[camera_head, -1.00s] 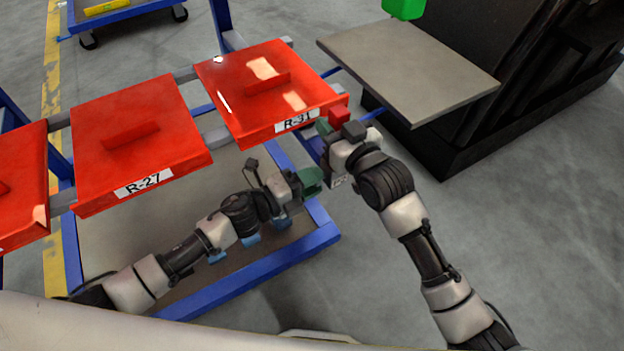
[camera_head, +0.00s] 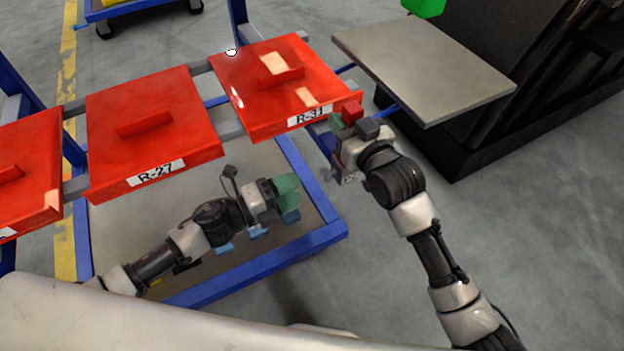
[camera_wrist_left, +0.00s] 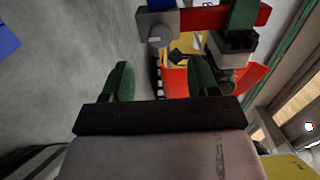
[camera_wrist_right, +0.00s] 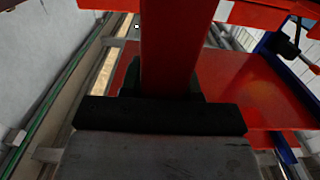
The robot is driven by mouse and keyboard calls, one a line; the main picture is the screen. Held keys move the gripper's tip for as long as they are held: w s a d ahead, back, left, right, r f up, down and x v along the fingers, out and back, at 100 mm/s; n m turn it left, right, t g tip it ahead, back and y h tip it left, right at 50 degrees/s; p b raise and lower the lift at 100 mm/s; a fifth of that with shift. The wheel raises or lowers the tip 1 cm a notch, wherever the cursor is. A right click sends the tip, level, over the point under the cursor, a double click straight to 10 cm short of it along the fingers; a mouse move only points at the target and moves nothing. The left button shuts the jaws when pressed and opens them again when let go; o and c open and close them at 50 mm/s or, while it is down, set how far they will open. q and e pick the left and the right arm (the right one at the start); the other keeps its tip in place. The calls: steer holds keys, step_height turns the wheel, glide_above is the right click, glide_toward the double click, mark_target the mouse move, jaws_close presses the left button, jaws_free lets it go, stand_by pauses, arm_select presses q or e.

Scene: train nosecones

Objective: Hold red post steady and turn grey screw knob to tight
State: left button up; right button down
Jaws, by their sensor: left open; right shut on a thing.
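The red post (camera_head: 351,109) shows its top beside the R-31 panel's front corner in the head view. It fills the upper middle of the right wrist view (camera_wrist_right: 172,50) and lies across the top of the left wrist view (camera_wrist_left: 208,18). My right gripper (camera_head: 350,124) is shut on the red post. The grey screw knob (camera_wrist_left: 156,36) sits on a grey block on the post in the left wrist view. My left gripper (camera_head: 287,190) is open and empty, left of and below the right one. Its green fingers (camera_wrist_left: 163,80) point toward the knob, apart from it.
Red panels R-31 (camera_head: 280,90) and R-27 (camera_head: 150,130) lie on a rack with a blue frame (camera_head: 290,250). A grey flat plate (camera_head: 425,70) is at the right, beside a dark machine (camera_head: 510,100). Floor is clear at the lower right.

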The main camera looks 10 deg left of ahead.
arm_select(q)
steer(key=v, duration=0.4)
steer(key=shift+s+a, duration=0.1)
steer(key=shift+a, duration=0.1)
arm_select(e)
steer(key=c, duration=0.7)
jaws_free()
steer(key=shift+c, duration=0.2)
